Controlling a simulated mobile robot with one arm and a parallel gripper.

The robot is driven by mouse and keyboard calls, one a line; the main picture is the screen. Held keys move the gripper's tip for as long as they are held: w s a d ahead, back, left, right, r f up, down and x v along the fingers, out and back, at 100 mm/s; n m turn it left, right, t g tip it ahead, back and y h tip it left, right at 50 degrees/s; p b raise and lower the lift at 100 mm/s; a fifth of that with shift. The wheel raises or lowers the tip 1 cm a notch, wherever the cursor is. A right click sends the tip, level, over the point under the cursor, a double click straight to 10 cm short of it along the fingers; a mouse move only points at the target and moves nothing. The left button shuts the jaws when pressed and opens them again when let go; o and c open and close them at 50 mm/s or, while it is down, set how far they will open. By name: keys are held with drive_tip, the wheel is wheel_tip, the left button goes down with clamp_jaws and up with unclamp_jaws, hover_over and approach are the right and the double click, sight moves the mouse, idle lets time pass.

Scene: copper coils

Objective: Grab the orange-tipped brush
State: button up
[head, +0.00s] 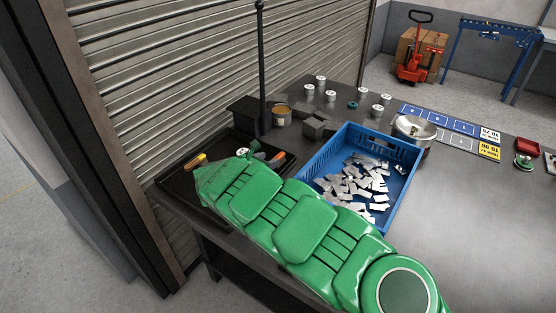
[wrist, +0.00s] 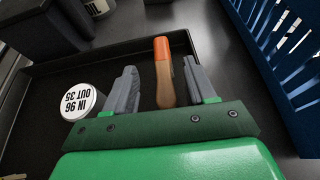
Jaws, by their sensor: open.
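The orange-tipped brush (wrist: 164,84) lies in the black tray in the wrist view, its orange end pointing away from me and its brown handle towards my gripper. My gripper (wrist: 159,67) is open, with one grey finger on each side of the brush. The brush is nearer the right finger, and a gap shows to the left finger. I cannot tell how high the fingers are above the tray. In the head view only a small orange part (head: 277,157) shows beyond my green arm, which hides the rest.
A white can (wrist: 81,101) marked "IN 96 OUT 35" stands left of my left finger. The black tray (head: 177,186) also holds a yellow-and-orange item (head: 195,162). A blue crate (head: 345,139) of metal pieces stands to the right. A black box (wrist: 42,32) stands behind.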

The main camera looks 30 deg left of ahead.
sight(278, 156)
drive_tip(key=shift+x, duration=2.4)
drive_tip(key=shift+d, duration=0.1)
drive_tip(key=c, duration=1)
wheel_tip(278, 156, up, 4)
drive_tip(key=shift+s+d+f, duration=0.1)
drive_tip(key=shift+f, duration=0.1)
drive_tip(key=shift+s+d+r, duration=4.65)
drive_tip(key=shift+s+d, duration=0.2)
drive_tip(key=shift+s, duration=0.05)
